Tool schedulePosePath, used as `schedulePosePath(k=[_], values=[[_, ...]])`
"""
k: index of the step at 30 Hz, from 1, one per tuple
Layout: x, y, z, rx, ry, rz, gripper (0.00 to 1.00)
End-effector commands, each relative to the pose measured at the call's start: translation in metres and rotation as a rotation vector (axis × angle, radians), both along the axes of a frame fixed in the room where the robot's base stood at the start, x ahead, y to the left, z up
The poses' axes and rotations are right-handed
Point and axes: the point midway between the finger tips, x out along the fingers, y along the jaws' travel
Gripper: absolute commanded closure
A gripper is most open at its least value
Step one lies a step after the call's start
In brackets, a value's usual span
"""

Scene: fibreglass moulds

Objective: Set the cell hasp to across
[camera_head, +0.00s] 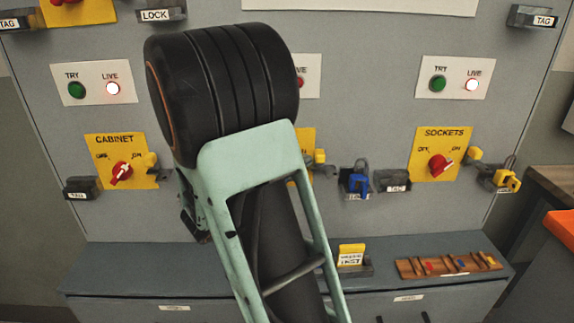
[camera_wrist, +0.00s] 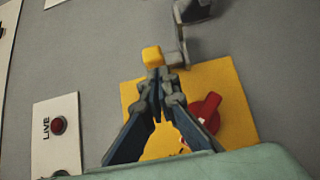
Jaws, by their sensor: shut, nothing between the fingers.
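The middle yellow switch plate (camera_head: 308,142) is mostly hidden behind my arm in the head view; its name cannot be read. A small yellow-ended hasp (camera_head: 319,156) shows at its right edge. In the wrist view the yellow plate (camera_wrist: 228,83) carries a red knob (camera_wrist: 206,108). The hasp's yellow end (camera_wrist: 152,56) is just beyond the fingertips, at the plate's edge. My gripper (camera_wrist: 160,80) is shut and empty, its tips close to or touching the hasp; I cannot tell which. A grey bracket (camera_wrist: 181,40) is beyond the tips.
A blue padlock (camera_head: 357,182) hangs right of the middle plate, with a grey tag holder (camera_head: 392,181) beside it. The cabinet plate (camera_head: 108,150) and sockets plate (camera_head: 428,150) flank it. A ledge (camera_head: 215,262) below bears a yellow-topped block (camera_head: 352,255) and a brown rack (camera_head: 448,265).

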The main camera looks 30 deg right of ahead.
Motion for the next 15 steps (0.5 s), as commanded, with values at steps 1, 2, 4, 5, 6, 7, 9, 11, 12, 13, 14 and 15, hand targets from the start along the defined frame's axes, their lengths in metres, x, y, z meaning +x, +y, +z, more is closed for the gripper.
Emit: schedulePosePath(k=[1, 2, 4, 5, 6, 7, 9, 11, 12, 13, 14, 15], values=[[-0.0017, -0.0024, 0.0002, 0.000, 0.000, -0.001, 1.00], [-0.0022, -0.0031, 0.0002, 0.000, 0.000, -0.001, 1.00], [-0.0027, -0.0041, 0.0002, 0.000, 0.000, -0.001, 1.00], [-0.0029, -0.0043, 0.0002, 0.000, 0.000, -0.001, 1.00], [-0.0029, -0.0043, 0.0002, 0.000, 0.000, 0.000, 1.00], [-0.0028, -0.0043, 0.0001, 0.000, 0.000, 0.000, 1.00], [-0.0028, -0.0042, 0.0001, 0.000, 0.000, 0.000, 1.00], [-0.0028, -0.0041, 0.0001, 0.000, 0.000, 0.000, 1.00], [-0.0029, -0.0042, 0.0000, 0.000, 0.000, -0.001, 1.00], [-0.0034, -0.0048, -0.0003, 0.000, 0.000, -0.001, 1.00], [-0.0042, -0.0061, -0.0008, -0.001, 0.000, -0.001, 1.00], [-0.0060, -0.0092, -0.0018, -0.001, -0.001, -0.002, 1.00]])
